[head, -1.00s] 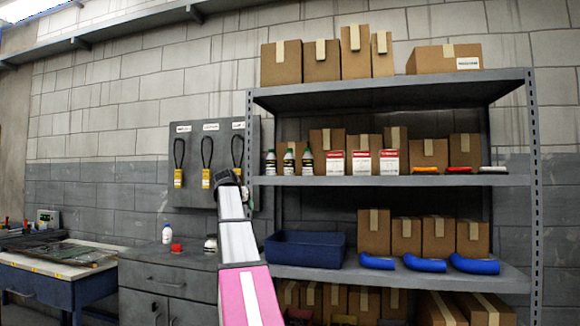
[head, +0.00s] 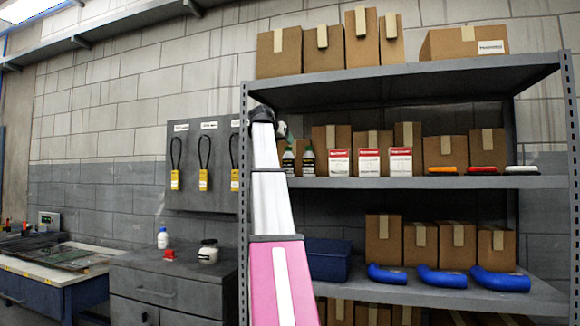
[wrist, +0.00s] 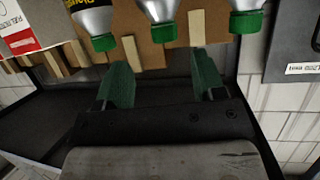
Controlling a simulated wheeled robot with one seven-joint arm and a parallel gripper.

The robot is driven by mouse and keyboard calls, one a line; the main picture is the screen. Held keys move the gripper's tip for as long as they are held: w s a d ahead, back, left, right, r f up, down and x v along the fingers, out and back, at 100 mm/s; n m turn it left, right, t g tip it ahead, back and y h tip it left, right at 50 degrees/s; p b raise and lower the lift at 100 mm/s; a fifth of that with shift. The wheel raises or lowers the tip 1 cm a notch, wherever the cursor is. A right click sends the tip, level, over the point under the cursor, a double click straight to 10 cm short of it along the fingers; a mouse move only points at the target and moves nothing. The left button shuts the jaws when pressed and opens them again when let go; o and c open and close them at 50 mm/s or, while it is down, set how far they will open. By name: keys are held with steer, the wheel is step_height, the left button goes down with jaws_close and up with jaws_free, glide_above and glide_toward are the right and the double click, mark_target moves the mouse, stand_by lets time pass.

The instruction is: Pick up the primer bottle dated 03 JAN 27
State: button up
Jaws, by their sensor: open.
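Small bottles with black-and-yellow labels and green caps stand on the middle shelf. Two show in the head view, a left one (head: 288,160) and a right one (head: 308,160); my arm covers the spot left of them. The wrist view is upside down and shows three, at left (wrist: 92,18), middle (wrist: 160,14) and right (wrist: 246,18). No date is readable on any. My gripper (wrist: 162,64) is open, its green fingers apart and empty, with the middle bottle's cap seen beyond the gap. In the head view my gripper's fingers are not clear behind the dark wrist.
White-and-red cartons (head: 370,161) stand right of the bottles, with brown boxes (head: 331,137) behind. The upper shelf (head: 400,80) lies above and the rack's left post (head: 244,200) beside my arm. A blue bin (head: 328,262) sits below. A tool board (head: 195,145) hangs left.

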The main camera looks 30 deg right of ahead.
mark_target(290, 149)
steer(key=x, duration=0.9)
steer(key=shift+w+r, duration=0.15)
steer(key=shift+w, duration=0.15)
jaws_close()
